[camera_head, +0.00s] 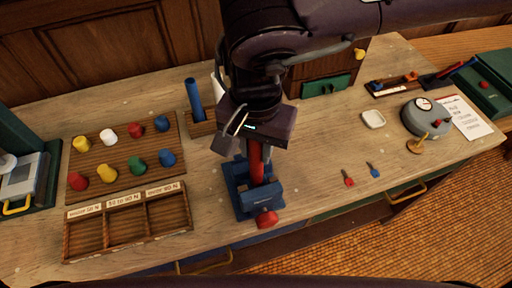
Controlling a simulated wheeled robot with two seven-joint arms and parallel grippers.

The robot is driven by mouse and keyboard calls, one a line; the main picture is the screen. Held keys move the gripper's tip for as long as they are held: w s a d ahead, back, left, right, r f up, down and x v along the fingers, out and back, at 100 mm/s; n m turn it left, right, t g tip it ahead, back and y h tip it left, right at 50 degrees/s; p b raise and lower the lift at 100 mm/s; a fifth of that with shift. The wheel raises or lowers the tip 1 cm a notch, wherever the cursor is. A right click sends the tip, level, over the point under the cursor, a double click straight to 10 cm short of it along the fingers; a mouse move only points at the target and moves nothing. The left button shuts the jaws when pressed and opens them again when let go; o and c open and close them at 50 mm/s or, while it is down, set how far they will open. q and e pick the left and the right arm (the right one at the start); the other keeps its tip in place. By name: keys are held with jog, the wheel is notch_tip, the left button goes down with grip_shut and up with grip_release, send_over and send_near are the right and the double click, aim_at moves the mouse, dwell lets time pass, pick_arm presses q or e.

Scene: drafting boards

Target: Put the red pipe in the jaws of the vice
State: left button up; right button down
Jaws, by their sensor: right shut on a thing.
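The red pipe (256,160) stands upright under my right gripper (254,140), which is shut on its upper part. Its lower end is down at the jaws of the blue vice (240,196); I cannot tell how deep it sits between them. The vice stands on the wooden bench and has a red handle knob (267,219) at its front. My right arm comes down from the top right and hides part of the bench behind the gripper. My left gripper is not in view.
A blue pipe (193,97) stands in a wooden holder (203,125) left of the gripper. A board with several colored knobs (123,150) and a three-compartment tray (128,222) are at the left. A gauge (425,118) is at the right. Bench right of the vice is mostly clear.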

jog(key=shift+f, duration=0.65)
jog(key=shift+f, duration=0.2)
jog(key=c, duration=1.2)
grip_release()
jog(key=shift+o, duration=0.2)
jog(key=shift+r, duration=0.25)
notch_tip(320, 180, up, 12)
jog(key=shift+f, duration=0.1)
